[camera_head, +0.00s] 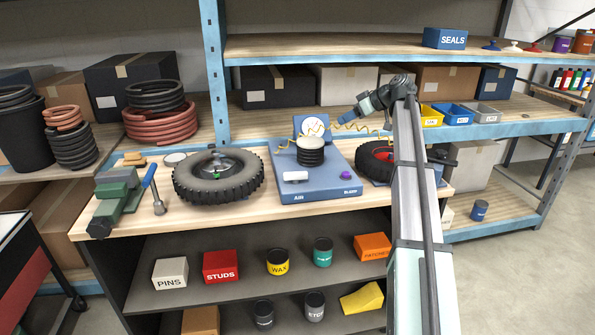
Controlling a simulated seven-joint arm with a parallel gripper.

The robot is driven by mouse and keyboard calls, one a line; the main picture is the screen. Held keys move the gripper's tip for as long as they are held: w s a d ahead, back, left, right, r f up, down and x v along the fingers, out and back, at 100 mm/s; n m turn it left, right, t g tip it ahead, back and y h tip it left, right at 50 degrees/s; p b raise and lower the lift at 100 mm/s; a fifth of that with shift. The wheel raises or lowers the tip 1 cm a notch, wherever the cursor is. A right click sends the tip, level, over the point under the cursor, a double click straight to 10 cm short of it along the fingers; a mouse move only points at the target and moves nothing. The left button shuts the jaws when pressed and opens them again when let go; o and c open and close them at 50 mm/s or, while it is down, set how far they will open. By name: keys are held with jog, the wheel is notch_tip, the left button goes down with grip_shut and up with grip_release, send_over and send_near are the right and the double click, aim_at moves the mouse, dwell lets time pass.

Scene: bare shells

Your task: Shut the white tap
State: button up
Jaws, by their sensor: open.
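A white bar-shaped tap handle (295,176) sits on the blue air board (318,193), above the lettering "AIR". My gripper (346,117) is open, up and to the right of the tap, beside the gauge and well apart from the tap. It points to the left, and its fingers are too small to see clearly. Nothing shows between them.
A black ribbed cylinder (310,151) stands on the board behind the tap, with a gauge (313,127) behind it. A yellow coiled hose (345,127) runs near my gripper. A large tyre (218,178) lies left; a red-rimmed wheel (375,160) lies right, partly behind my arm.

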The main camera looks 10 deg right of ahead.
jog(key=s+a+n+g, duration=0.4)
jog(key=a+n, duration=0.1)
jog(key=a, duration=0.3)
jog(key=n+g+h, duration=0.3)
jog(key=n, duration=0.1)
send_near(296, 172)
jog(key=x, duration=0.9)
jog(key=shift+c, duration=0.3)
grip_shut()
